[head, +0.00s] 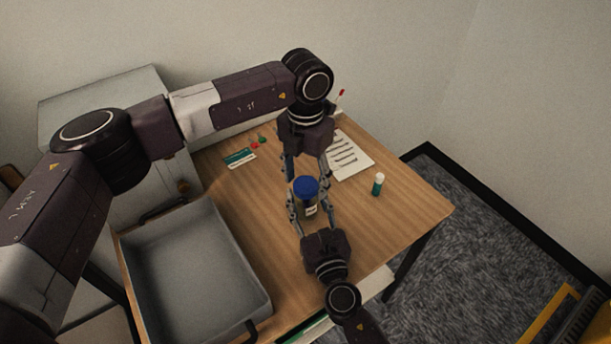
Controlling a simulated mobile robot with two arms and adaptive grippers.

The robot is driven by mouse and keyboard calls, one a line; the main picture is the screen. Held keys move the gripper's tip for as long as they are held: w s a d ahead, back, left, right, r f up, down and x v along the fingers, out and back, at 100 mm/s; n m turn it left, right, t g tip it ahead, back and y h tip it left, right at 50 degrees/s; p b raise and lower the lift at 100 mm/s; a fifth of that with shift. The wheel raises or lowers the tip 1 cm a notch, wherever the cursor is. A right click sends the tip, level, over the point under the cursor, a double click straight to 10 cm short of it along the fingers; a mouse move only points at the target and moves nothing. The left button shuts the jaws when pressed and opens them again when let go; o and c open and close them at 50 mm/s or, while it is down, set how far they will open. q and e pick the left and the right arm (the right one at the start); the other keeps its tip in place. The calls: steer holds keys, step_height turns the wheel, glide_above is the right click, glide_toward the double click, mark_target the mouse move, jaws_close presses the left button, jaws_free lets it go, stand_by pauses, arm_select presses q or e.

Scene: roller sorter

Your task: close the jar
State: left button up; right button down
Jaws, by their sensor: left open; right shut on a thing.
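The jar (309,208) stands on the wooden table, with a blue lid (306,186) on its top. Whether the lid is screwed tight cannot be told. My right gripper (306,206) reaches in from the front and is shut on the jar's body, with a finger on each side. My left gripper (306,174) comes from the back, open, with its fingers spread on either side near the lid. Whether they touch the lid cannot be told. The fingers hide parts of the jar's sides.
A grey tray (262,297) fills the table's left front. A green-and-white card (239,158), a printed sheet (350,157) and a small green bottle with a white cap (377,184) lie or stand around. The table's right front is clear.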

arm_select(q)
steer(key=c, duration=1.2)
steer(key=o, duration=1.4)
steer(key=shift+c, duration=0.2)
step_height(320, 180, up, 12)
arm_select(e)
steer(key=c, duration=1)
jaws_free()
steer(key=shift+c, duration=0.2)
steer(key=v, duration=1.2)
